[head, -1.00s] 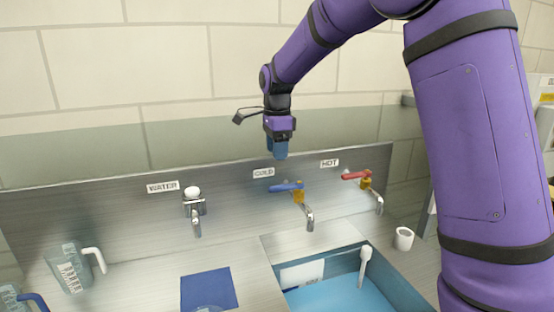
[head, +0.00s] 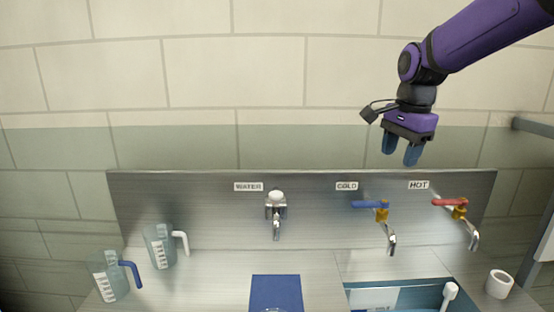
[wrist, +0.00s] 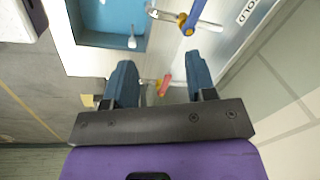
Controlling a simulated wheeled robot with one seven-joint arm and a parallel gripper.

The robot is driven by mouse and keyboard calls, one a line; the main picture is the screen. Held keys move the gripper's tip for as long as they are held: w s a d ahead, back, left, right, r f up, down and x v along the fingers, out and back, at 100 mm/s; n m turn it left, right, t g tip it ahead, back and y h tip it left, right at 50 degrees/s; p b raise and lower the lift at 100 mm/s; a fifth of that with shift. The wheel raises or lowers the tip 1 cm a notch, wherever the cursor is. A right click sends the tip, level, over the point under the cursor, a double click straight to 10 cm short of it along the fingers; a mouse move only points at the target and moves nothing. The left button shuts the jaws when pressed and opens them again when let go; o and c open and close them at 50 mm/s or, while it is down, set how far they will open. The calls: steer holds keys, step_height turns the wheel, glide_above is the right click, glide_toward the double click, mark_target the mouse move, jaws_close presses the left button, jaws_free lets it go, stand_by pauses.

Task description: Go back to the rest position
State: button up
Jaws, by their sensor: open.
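My gripper (head: 402,153) is open and empty. In the head view it hangs in the air at the upper right, fingers down, above the HOT and COLD labels of the steel backsplash. In the wrist view my gripper (wrist: 160,84) shows its two blue fingers spread apart with nothing held between them. The red-handled hot tap (wrist: 164,86) shows beyond the gap, and the blue-handled cold tap (wrist: 190,20) is above it in that view.
Below stand the water tap (head: 276,213), cold tap (head: 380,212) and hot tap (head: 458,210). Two clear jugs, one blue-handled (head: 110,277) and one white-handled (head: 160,247), stand left. A blue mat (head: 275,290), a blue sink (head: 425,297) and a white cup (head: 499,284) are in front.

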steer(key=s+d+n+t, duration=0.1)
steer(key=s+n, duration=0.5)
steer(key=s, duration=0.7)
steer(key=s+d+n+t, duration=0.2)
steer(key=s+n, duration=0.5)
steer(key=s, duration=0.6)
steer(key=shift+d+f+t, duration=0.3)
